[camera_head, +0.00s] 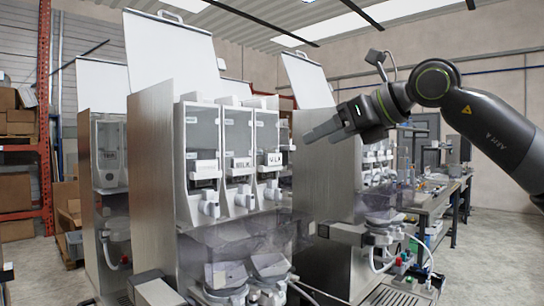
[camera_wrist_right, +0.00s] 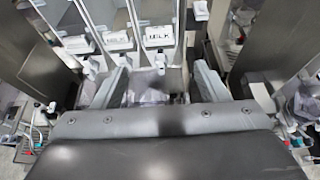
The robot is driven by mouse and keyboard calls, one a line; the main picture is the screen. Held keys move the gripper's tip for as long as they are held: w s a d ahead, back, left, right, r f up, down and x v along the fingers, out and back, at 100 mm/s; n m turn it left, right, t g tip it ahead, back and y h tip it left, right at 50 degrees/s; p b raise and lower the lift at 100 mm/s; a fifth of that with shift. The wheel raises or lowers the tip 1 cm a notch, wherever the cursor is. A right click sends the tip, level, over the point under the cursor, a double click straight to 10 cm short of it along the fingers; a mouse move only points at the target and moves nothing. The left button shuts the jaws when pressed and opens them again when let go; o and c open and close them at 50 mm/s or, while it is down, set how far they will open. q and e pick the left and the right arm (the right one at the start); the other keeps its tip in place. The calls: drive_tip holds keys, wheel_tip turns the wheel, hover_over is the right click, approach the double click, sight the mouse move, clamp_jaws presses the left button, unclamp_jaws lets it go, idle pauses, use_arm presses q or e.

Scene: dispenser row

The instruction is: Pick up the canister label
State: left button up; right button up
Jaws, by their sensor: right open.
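Three canisters (camera_head: 238,135) stand side by side in the metal dispenser, each with a small white label on its front. The middle label (camera_head: 240,163) reads MILK, and the right label (camera_head: 274,159) has similar dark letters. The left label (camera_head: 206,169) is too faint to read. In the wrist view the right label (camera_wrist_right: 158,36) lies beyond my right gripper (camera_wrist_right: 160,76), roughly between its finger directions. My right gripper (camera_head: 316,131) also shows in the head view, to the right of the canisters. It is open and empty, apart from the labels. My left gripper is out of view.
The dispenser's steel side panel (camera_head: 155,170) stands left of the canisters. Spouts (camera_head: 209,208) project below the labels, above tilted trays (camera_head: 226,275). Another dispenser (camera_head: 110,160) stands at the left, and one more at the right. A workbench (camera_head: 440,190) is behind.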

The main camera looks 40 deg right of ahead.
drive_tip(key=p, duration=0.3)
approach(275, 158)
drive_tip(key=w, duration=0.2)
drive_tip(key=p+x, duration=0.2)
drive_tip(key=p, duration=0.1)
drive_tip(key=p+x, duration=0.3)
drive_tip(key=p, duration=0.1)
drive_tip(key=shift+f, duration=0.25)
drive_tip(key=shift+w+f+p, duration=0.25)
drive_tip(key=shift+p, duration=0.45)
drive_tip(key=shift+w+a+f, duration=0.1)
drive_tip(key=shift+f, duration=0.1)
drive_tip(key=c, duration=1.1)
drive_tip(key=shift+r, duration=0.1)
